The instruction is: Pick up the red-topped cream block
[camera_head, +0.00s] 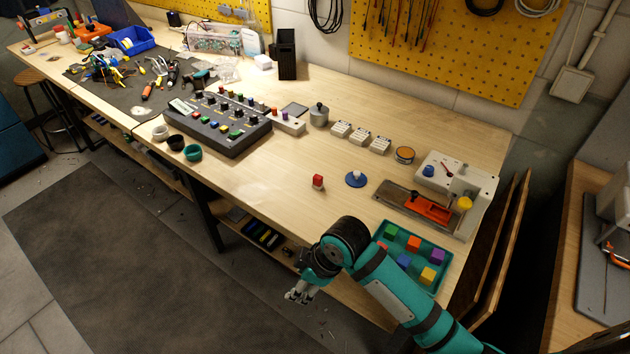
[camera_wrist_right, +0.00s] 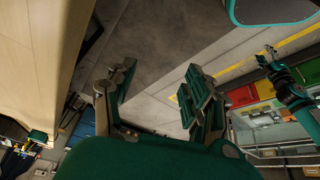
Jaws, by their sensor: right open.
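My right gripper (camera_head: 299,294) hangs off the front edge of the bench, below and apart from the block. In the right wrist view my right gripper (camera_wrist_right: 161,78) is open and empty, facing the floor, and the block is not seen there. A teal arm with what looks like my left gripper (camera_wrist_right: 268,55) shows small at the right; its jaws are unclear.
The blue disc (camera_head: 356,179) is beside the block. A teal tray (camera_head: 417,284) of coloured blocks lies near my right forearm. A fixture with an orange clamp (camera_head: 428,207) is behind it. A dark control panel (camera_head: 222,122) and small cups (camera_head: 193,152) stand left.

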